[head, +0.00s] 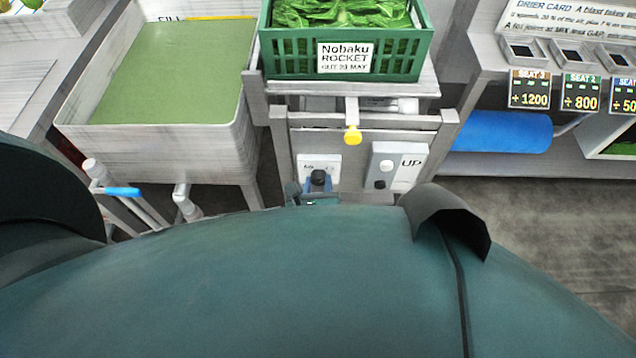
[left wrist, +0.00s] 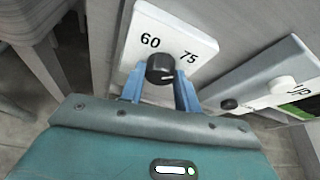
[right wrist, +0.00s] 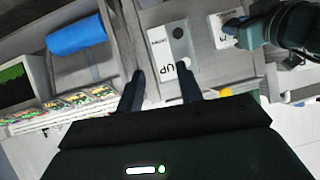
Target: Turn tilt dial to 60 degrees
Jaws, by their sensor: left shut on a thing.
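The tilt dial is a black knob (left wrist: 161,69) on a white plate (left wrist: 184,32) marked 60 and 75. A pale line on the knob points to the right, on the 75 side in the left wrist view. My left gripper (left wrist: 161,82) is shut on the knob, one blue finger on each side. In the head view the knob (head: 319,177) is small, and its plate's markings are partly hidden. My right gripper (right wrist: 161,88) is open and empty, its fingers apart in front of the UP panel (right wrist: 172,52).
A green crate of rocket (head: 283,52) sits on the stand above the dial, with a yellow knob (head: 352,135) below it. The UP panel (head: 383,165) is just right of the dial. A basin (head: 240,135) stands left and a blue roll (head: 500,131) right.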

